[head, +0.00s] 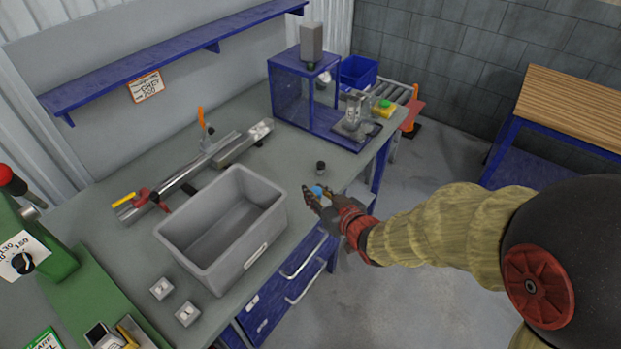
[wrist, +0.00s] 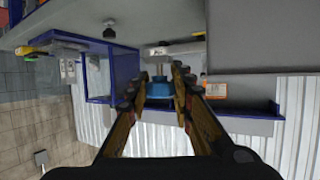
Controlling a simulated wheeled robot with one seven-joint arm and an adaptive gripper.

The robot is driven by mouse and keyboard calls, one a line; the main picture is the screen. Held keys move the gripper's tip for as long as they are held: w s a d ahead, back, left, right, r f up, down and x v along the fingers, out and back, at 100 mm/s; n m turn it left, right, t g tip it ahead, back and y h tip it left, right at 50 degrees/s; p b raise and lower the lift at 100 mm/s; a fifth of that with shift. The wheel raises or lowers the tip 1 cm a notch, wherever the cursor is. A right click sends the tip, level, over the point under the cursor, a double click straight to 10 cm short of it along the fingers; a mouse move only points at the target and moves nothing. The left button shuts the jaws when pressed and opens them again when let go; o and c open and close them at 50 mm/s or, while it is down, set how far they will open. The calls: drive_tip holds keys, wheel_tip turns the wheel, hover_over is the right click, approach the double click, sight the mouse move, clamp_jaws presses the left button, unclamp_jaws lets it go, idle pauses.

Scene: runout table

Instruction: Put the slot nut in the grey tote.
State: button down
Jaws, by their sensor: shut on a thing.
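The slot nut (head: 318,190) is a small blue piece between my fingertips. In the wrist view it (wrist: 158,91) shows blue with a pale grey metal part. My gripper (head: 316,196) is shut on it and holds it near the front edge of the bench, to the right of the grey tote. Both fingers (wrist: 159,92) flank the piece in the wrist view. The grey tote (head: 262,234) stands open on the bench, and the part of its inside that shows looks empty. A grey wall, likely the tote (wrist: 265,40), fills the upper right of the wrist view.
A small dark cylinder (head: 320,168) stands just behind my gripper. A metal rail (head: 190,175) with clamps lies behind the tote. Two small pale blocks (head: 174,301) sit at its front left. A blue frame (head: 290,95) stands at the back. Bare bench lies between tote and frame.

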sight(316, 188)
drive_tip(key=shift+s+d+r, duration=0.1)
drive_tip(key=shift+s+r, duration=0.05)
drive_tip(key=shift+s, duration=0.15)
drive_tip(key=shift+r, duration=0.25)
drive_tip(key=shift+w+r, duration=0.4)
drive_tip(key=shift+r, duration=0.2)
drive_tip(key=shift+w+r, duration=0.35)
drive_tip(key=shift+r, duration=0.2)
drive_tip(key=s+d+f+m+h, duration=0.1)
drive_tip(key=d+f+m+h, duration=0.1)
drive_tip(key=d+f, duration=0.5)
drive_tip(key=s+d+f+m+t+h, duration=0.1)
drive_tip(key=d+f+m+h, duration=0.2)
drive_tip(key=d+f, duration=0.5)
drive_tip(key=shift+s+d+f+t+h, duration=0.15)
drive_tip(key=shift+s+f+t+h, duration=0.25)
drive_tip(key=shift+f, duration=3.05)
drive_tip(key=shift+w, duration=0.15)
